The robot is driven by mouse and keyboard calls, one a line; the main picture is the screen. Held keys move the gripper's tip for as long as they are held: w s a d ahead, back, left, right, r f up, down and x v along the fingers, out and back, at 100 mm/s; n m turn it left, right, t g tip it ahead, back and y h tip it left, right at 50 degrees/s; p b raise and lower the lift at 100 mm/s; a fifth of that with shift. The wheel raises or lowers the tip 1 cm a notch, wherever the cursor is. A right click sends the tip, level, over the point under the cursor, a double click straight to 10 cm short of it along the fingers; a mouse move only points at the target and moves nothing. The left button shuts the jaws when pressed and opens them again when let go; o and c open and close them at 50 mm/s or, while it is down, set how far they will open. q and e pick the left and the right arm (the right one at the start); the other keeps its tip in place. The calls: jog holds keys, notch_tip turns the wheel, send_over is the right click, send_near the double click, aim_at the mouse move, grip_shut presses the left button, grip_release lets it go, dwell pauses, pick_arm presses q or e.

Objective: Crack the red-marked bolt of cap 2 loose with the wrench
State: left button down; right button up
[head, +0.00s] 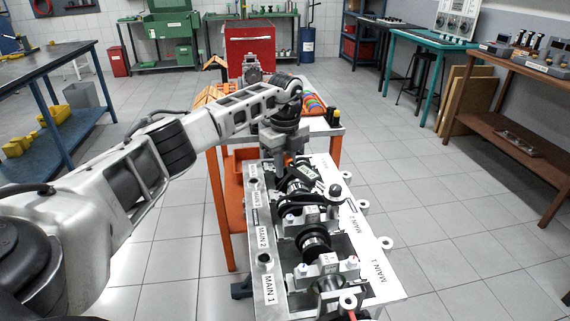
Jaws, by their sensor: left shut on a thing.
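The engine block (377,268) lies on the stand with its labels MAIN 1 and MAIN 2 facing up. Cap 2 (312,216) sits across the crankshaft beside the MAIN 2 label, partly covered by dark parts. Its red mark is too small to make out. My left gripper (292,163) reaches down over the far part of the block, its fingers partly hidden by its own wrist. It is shut on what seems to be the wrench (308,198), a dark bar running toward cap 2. I cannot tell whether the wrench sits on a bolt. My right gripper is out of view.
Cap 1 (328,264) and the crankshaft (315,242) are at the near end of the block. An orange-framed cart (214,205) stands behind it. A red cabinet (249,42) is farther back. The floor (440,225) to the right is clear.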

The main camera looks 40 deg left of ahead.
pick_arm(q)
jog(key=shift+f, duration=0.15)
dwell(0.5)
jog(key=shift+s+a+n+p, duration=0.15)
jog(key=shift+s+n+p, duration=0.45)
jog(key=shift+s+p, duration=0.3)
jog(key=shift+s+a+n+p, duration=0.1)
jog(key=shift+s+n+p, duration=0.4)
jog(key=shift+p, duration=0.35)
jog(key=shift+s, duration=0.2)
jog(key=shift+s, duration=0.1)
jog(key=shift+s+n+p, duration=0.6)
jog(key=shift+s+p, duration=0.2)
jog(key=shift+p, duration=0.1)
jog(key=shift+s, duration=0.1)
